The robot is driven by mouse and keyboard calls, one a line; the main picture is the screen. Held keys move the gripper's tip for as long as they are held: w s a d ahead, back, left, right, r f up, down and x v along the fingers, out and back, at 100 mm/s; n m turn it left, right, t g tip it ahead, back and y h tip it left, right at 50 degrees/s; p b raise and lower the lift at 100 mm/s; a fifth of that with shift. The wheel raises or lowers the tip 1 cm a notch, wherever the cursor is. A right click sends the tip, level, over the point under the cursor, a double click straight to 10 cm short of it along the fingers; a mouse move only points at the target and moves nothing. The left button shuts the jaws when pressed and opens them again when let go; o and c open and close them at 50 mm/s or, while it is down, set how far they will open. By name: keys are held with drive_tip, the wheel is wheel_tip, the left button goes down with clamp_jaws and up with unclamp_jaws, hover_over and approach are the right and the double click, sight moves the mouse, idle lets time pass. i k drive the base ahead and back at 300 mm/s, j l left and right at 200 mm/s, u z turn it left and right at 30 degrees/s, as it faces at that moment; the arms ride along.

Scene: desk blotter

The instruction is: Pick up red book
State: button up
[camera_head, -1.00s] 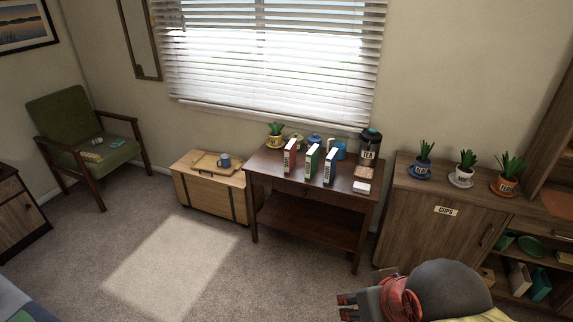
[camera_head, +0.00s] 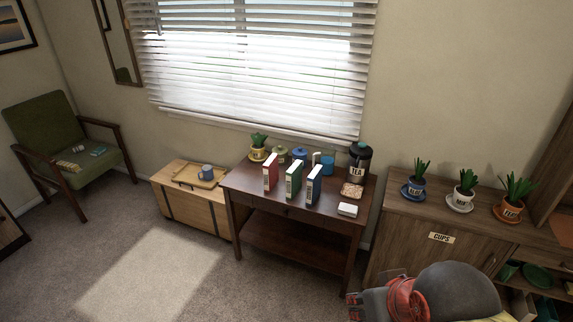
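The red book (camera_head: 270,172) stands upright on the dark wooden table (camera_head: 241,194) under the window. It is the leftmost of three upright books, with a green book (camera_head: 293,179) and a dark blue book (camera_head: 314,185) to its right. My gripper (camera_head: 352,304) is at the bottom of the view, in front of the table and to its right, well apart from the books. Its fingers are small and partly cut off by the bottom edge, so I cannot tell whether they are open or shut.
A potted plant (camera_head: 258,146), jars and a tea canister (camera_head: 360,162) stand behind the books. A white box (camera_head: 347,209) lies at the table's right. A wooden chest (camera_head: 190,207) is left and a cabinet (camera_head: 409,232) right. The carpet (camera_head: 150,270) in front is clear.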

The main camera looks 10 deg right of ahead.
sight(270, 167)
drive_tip(key=i+z, duration=0.1)
drive_tip(key=i, duration=0.45)
drive_tip(key=i+j+z, duration=0.1)
drive_tip(key=i, duration=0.5)
drive_tip(key=i+j, duration=0.15)
drive_tip(key=j, duration=0.25)
drive_tip(key=i+j+z, duration=0.1)
drive_tip(key=j, duration=0.3)
drive_tip(key=i+j, duration=0.15)
drive_tip(key=j, duration=0.25)
drive_tip(key=i+j, duration=0.1)
drive_tip(key=j, duration=0.35)
drive_tip(key=i+j+z, duration=0.1)
drive_tip(key=j, duration=0.3)
drive_tip(key=i+j, duration=0.15)
drive_tip(key=j, duration=0.25)
drive_tip(key=k+j, duration=0.1)
drive_tip(key=j, duration=0.3)
drive_tip(key=k+j+z, duration=0.1)
drive_tip(key=j, duration=0.35)
drive_tip(key=k+j, duration=0.2)
drive_tip(key=j, duration=0.2)
